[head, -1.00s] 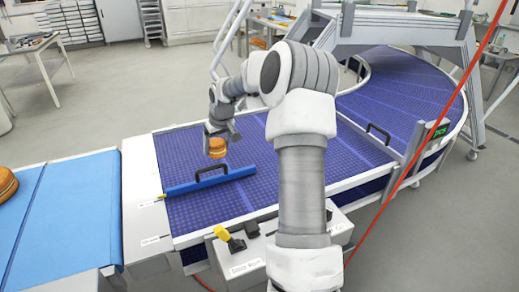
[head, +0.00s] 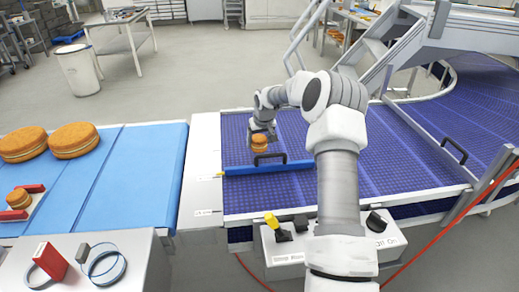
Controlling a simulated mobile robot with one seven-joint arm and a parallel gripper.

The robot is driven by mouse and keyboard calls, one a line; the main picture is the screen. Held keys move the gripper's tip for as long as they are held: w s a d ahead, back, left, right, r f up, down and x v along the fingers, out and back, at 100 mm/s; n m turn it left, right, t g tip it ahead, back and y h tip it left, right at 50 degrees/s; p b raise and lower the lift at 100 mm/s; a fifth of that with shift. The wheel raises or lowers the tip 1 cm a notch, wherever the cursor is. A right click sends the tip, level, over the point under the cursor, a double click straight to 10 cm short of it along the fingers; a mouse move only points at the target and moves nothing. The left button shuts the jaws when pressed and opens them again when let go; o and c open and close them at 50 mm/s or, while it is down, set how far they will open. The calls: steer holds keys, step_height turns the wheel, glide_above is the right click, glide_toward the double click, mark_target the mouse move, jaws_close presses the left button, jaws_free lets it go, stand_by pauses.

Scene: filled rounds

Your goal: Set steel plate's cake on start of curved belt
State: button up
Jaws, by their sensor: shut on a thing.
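A small round orange-brown cake with a pale middle layer (head: 259,144) is in my gripper (head: 260,134) in the head view. My gripper is shut on it, pointing down over the near-left end of the dark blue curved belt (head: 300,190). The cake is just behind a blue bar with a black handle (head: 240,170) that lies across the belt. I cannot tell whether the cake touches the belt. Another small cake (head: 19,198) sits at the far left between red strips on a pale plate (head: 35,208); I cannot tell whether that plate is steel.
Two large cakes (head: 74,140) (head: 24,144) lie on a light blue flat belt (head: 135,170) at the left. A control box with a yellow switch (head: 335,240) stands at the curved belt's front edge. A red cable crosses the right side.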

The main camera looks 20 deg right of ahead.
mark_target(259, 148)
steer(key=shift+f, duration=2.15)
steer(key=o, duration=0.8)
steer(key=shift+c, duration=0.2)
steer(key=shift+r, duration=0.1)
steer(key=shift+r, duration=0.25)
steer(key=v, duration=1.1)
steer(key=shift+f, duration=0.1)
steer(key=shift+s+r, duration=0.2)
steer(key=shift+r, duration=0.15)
